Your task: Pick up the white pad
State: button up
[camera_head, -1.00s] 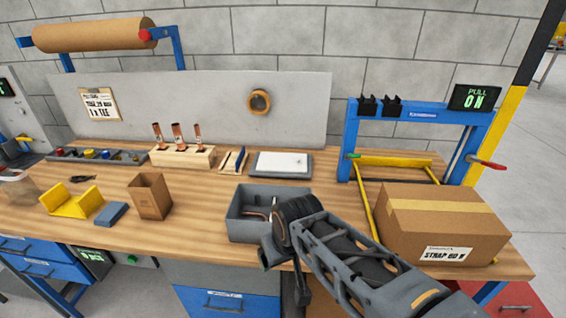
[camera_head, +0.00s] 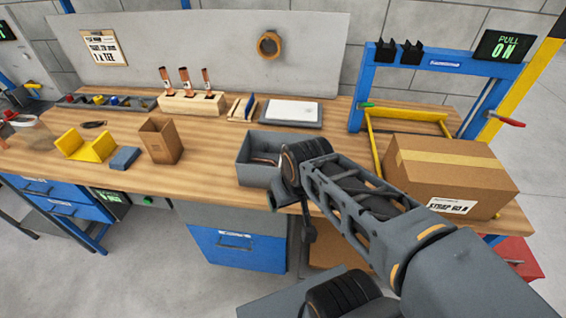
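A flat white pad (camera_head: 293,110) lies on a dark grey tray or plate (camera_head: 274,119) toward the back of the wooden bench, right of centre. Nothing covers it. My gripper (camera_head: 307,229) hangs below my wrist at the bench's front edge, well in front of the pad and apart from it. It is small, dark and partly hidden by my arm, so its fingers do not show clearly.
A grey open bin (camera_head: 245,166) stands between my wrist and the pad. A cardboard box (camera_head: 450,178) and blue strapping frame (camera_head: 358,88) stand right. A wooden block with copper pieces (camera_head: 190,104) is left of the pad. Bare bench (camera_head: 215,150) lies left of the bin.

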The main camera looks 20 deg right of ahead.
aim_at(277, 110)
jog(key=k, duration=0.5)
jog(key=u, duration=1.6)
jog(key=i, duration=1.15)
jog(key=z, duration=2.55)
jog(key=i, duration=0.5)
jog(key=z, duration=0.05)
